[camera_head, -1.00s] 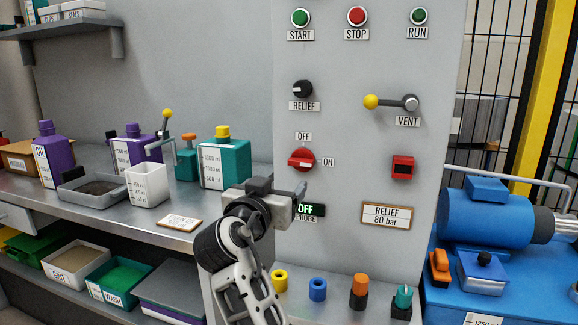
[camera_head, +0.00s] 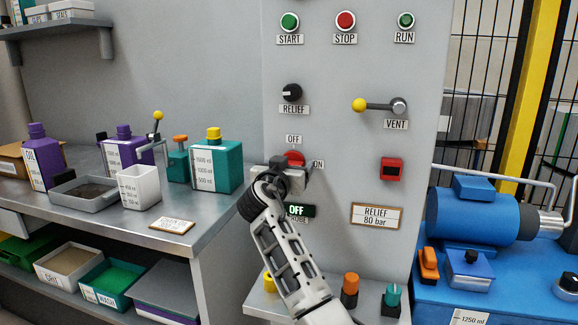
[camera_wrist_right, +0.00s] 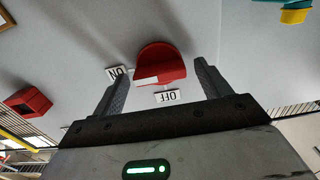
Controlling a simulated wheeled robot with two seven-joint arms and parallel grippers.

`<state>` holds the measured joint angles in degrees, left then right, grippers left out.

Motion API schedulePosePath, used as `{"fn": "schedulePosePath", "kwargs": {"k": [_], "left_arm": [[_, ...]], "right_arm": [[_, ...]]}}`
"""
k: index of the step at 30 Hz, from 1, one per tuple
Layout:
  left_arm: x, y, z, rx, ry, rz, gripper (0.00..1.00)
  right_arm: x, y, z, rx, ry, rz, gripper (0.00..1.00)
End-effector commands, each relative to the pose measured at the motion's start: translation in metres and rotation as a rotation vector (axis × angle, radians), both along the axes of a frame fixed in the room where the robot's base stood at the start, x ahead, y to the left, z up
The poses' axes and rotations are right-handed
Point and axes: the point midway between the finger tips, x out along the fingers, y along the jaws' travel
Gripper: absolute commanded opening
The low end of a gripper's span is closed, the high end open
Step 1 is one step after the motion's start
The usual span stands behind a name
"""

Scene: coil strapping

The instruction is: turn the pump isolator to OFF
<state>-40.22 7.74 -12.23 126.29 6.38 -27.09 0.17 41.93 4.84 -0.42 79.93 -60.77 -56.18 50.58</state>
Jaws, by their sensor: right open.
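The pump isolator is a red rotary knob (camera_head: 295,157) on the grey panel, with an OFF label (camera_head: 294,139) above and an ON label (camera_head: 318,164) to its right. My right gripper (camera_head: 284,170) is in front of it and hides its lower part. In the right wrist view, the labels appear upside down and the red knob (camera_wrist_right: 162,60) lies between the two spread fingers of my right gripper (camera_wrist_right: 158,78). A white mark shows on the knob on the side nearer ON. I see no grip on the knob. My left gripper is out of view.
The relief knob (camera_head: 291,92) is above, and the yellow-tipped vent lever (camera_head: 377,105) is up to the right. A red square fitting (camera_head: 392,169) sits to the right. The green-lit OFF display (camera_head: 297,210) is just below. The bench (camera_head: 215,218) with bottles stands left.

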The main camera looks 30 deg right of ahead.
Motion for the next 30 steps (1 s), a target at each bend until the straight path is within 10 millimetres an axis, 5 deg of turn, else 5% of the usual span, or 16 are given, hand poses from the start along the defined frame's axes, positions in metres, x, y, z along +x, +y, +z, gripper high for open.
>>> {"fn": "schedulePosePath", "kwargs": {"k": [4,9,30], "left_arm": [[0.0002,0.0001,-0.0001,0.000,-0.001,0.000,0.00],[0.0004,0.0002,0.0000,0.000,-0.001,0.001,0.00],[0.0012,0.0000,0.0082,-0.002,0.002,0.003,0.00]], "right_arm": [[-0.0001,0.0001,0.0001,0.000,0.000,0.000,0.76],[-0.0002,0.0004,0.0000,-0.001,0.001,0.000,0.32],[0.0004,0.0012,0.0006,-0.167,0.196,0.000,0.32]]}}
